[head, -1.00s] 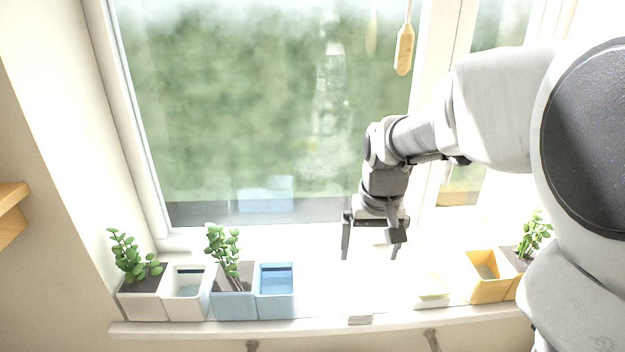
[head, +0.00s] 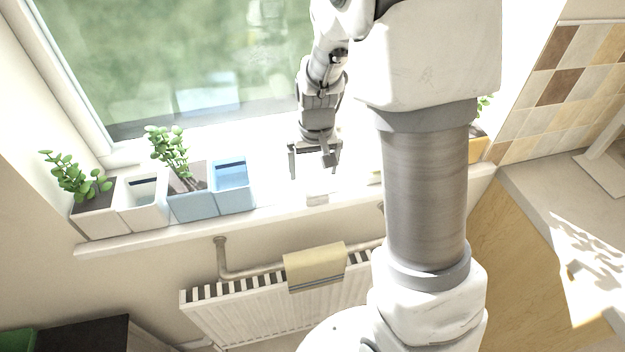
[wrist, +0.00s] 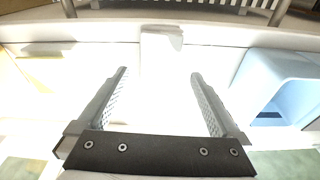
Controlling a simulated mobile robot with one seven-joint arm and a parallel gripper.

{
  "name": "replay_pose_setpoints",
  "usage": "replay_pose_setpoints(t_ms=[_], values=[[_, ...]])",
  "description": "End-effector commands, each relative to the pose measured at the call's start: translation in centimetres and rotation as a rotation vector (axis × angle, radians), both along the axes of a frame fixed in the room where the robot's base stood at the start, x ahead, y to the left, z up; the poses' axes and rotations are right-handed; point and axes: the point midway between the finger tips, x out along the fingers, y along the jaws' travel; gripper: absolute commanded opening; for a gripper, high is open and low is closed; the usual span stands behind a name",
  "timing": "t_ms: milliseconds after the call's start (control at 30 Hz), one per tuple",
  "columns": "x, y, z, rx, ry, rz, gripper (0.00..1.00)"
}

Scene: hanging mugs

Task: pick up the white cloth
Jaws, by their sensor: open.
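The white cloth (head: 318,198) lies at the front edge of the white windowsill, to the right of the blue planters. It is pale against the bright sill, so its full outline is hard to make out. In the wrist view the cloth (wrist: 161,42) shows beyond the fingertips, with a small grey-shaded end at the sill edge. My gripper (head: 315,174) is over the sill just behind the visible part of the cloth. In the wrist view my gripper (wrist: 159,74) is open, with nothing visible between its two fingers.
A blue planter (wrist: 283,85) stands to the right in the wrist view. Planters with green plants (head: 172,150) fill the sill's left part. The window glass (head: 190,60) is behind. A radiator (head: 230,310) with a beige cloth (head: 314,265) is below the sill.

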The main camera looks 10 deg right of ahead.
Motion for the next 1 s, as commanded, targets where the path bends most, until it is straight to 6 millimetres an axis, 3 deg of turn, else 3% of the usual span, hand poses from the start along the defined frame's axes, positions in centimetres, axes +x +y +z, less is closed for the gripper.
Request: replay_pose_setpoints(t_ms=[333, 667, 1000], values=[[0.9, -0.3, -4.2, 0.0, 0.002, -0.001, 1.0], [1.0, -0.3, -4.8, 0.0, 0.0, 0.0, 1.0], [1.0, -0.3, -4.8, 0.0, 0.0, 0.0, 0.41]])
